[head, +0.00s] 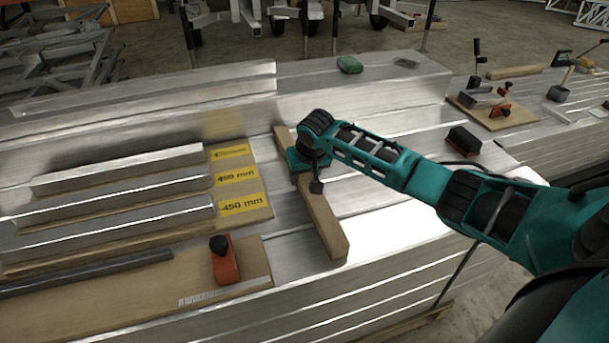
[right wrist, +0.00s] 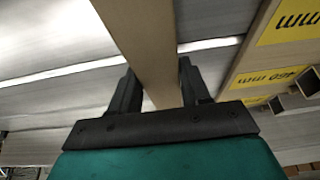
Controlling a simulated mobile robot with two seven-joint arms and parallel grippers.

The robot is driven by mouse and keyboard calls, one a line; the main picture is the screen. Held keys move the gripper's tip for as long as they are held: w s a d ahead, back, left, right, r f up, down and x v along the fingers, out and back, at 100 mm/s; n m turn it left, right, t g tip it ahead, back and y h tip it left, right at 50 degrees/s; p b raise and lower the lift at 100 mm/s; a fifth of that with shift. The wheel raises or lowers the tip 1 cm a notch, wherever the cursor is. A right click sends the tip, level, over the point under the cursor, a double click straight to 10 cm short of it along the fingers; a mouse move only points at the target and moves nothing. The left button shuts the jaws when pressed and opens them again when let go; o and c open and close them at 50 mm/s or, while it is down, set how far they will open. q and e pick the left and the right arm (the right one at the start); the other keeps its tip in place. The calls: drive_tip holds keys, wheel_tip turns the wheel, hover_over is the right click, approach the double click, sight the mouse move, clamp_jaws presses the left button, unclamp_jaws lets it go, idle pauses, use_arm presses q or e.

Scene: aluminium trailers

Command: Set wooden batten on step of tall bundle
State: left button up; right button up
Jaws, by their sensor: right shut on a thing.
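The wooden batten (head: 325,222) is a long, pale brown bar lying front to back across the aluminium bundle (head: 385,232), to the right of the yellow-labelled boards. My right gripper (head: 308,178) comes down on it from above and is shut on it near its middle. In the right wrist view the batten (right wrist: 145,35) passes between the two dark fingers of the gripper (right wrist: 158,85). I cannot tell whether the batten touches the metal or is just above it. A raised bundle part with a step (head: 360,98) lies behind. My left gripper is not in view.
Boards with yellow labels (head: 238,176) and aluminium bars (head: 120,170) lie just left of the batten. An orange clamp-like block (head: 225,262) stands front left. A green block (head: 349,64) is at the back, a dark block (head: 463,140) at right.

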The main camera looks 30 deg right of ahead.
drive_tip(key=o, duration=1.3)
drive_tip(key=shift+o, duration=0.2)
drive_tip(key=shift+r, duration=0.1)
drive_tip(key=p+v, duration=0.4)
drive_tip(key=v, duration=0.8)
